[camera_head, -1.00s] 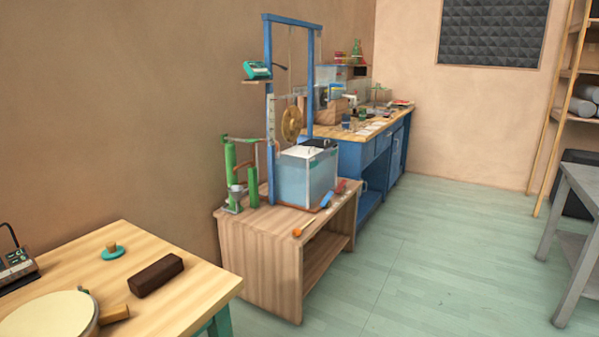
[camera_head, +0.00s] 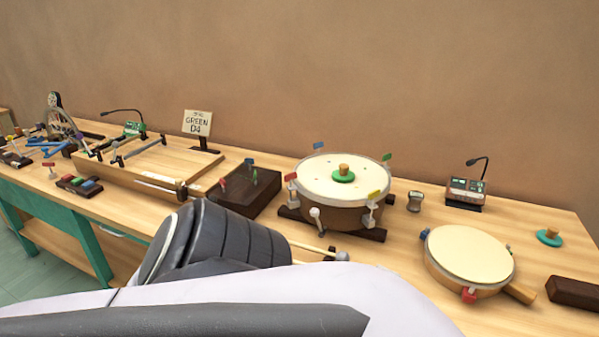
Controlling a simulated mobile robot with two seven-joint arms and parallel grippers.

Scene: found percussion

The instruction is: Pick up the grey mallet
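A mallet with a round grey head (camera_head: 342,256) and a thin light wooden stick lies on the wooden bench, in front of the large drum. The grey arm link in the foreground comes close to the stick's left end and may cover part of it. The arm is mine and fills the lower left and middle of the view. Neither of my grippers shows, so I cannot see their fingers or whether they hold anything.
The large drum (camera_head: 322,178) stands behind the mallet, with coloured tabs around its rim. A smaller frame drum (camera_head: 468,258) lies to the right. A dark wooden block (camera_head: 248,192) and a wooden frame (camera_head: 150,172) stand left. Some bare bench lies right of the mallet.

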